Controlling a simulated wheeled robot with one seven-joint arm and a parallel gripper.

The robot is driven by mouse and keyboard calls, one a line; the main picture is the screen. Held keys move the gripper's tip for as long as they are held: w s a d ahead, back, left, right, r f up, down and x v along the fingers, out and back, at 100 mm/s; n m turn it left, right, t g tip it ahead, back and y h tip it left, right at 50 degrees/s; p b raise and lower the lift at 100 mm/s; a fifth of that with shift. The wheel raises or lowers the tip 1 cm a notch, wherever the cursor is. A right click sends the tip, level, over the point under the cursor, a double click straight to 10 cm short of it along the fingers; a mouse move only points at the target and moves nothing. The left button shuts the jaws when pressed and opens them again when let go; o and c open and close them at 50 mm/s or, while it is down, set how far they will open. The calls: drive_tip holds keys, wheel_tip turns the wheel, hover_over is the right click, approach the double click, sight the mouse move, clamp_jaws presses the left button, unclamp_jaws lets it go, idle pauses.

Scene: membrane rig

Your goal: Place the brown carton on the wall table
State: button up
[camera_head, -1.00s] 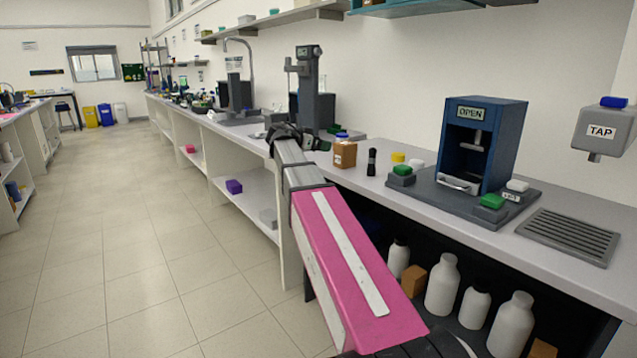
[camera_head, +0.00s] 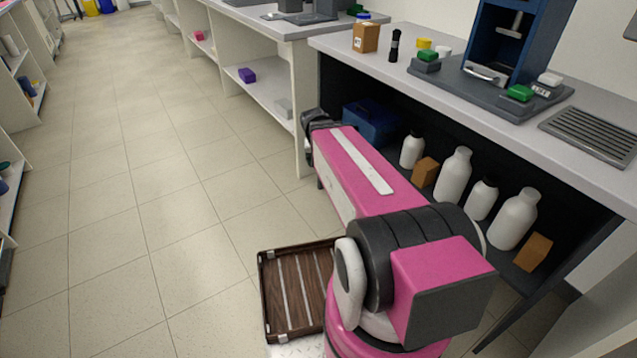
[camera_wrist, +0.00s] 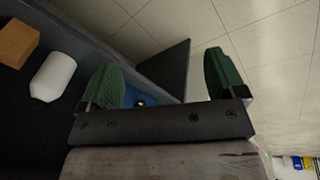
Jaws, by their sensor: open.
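Two brown cartons lie in the dark space under the bench: one (camera_head: 425,171) between white bottles, the other (camera_head: 533,252) at the right end. I cannot tell which one the task means. One brown carton (camera_wrist: 17,42) shows at the upper left of the wrist view. The wall-side bench top (camera_head: 468,100) is pale grey, and I take it to be the wall table. My gripper (camera_wrist: 160,80) is open and empty, its green fingers wide apart. In the head view it is mostly hidden behind my arm, low at the front of the bench, apart from the cartons.
Several white bottles (camera_head: 455,174) stand among the cartons, with a blue bin (camera_head: 372,122) further left. The tiled floor (camera_head: 150,170) at left is clear.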

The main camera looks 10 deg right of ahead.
drive_tip(key=s+a+f+n+g+y, duration=0.1)
drive_tip(key=s+a+f+n+y, duration=0.1)
drive_tip(key=s, duration=0.5)
wheel_tip(320, 180, down, 3)
drive_tip(key=shift+a+r+y, duration=0.15)
drive_tip(key=shift+a+y, duration=0.15)
drive_tip(key=shift+a, duration=0.4)
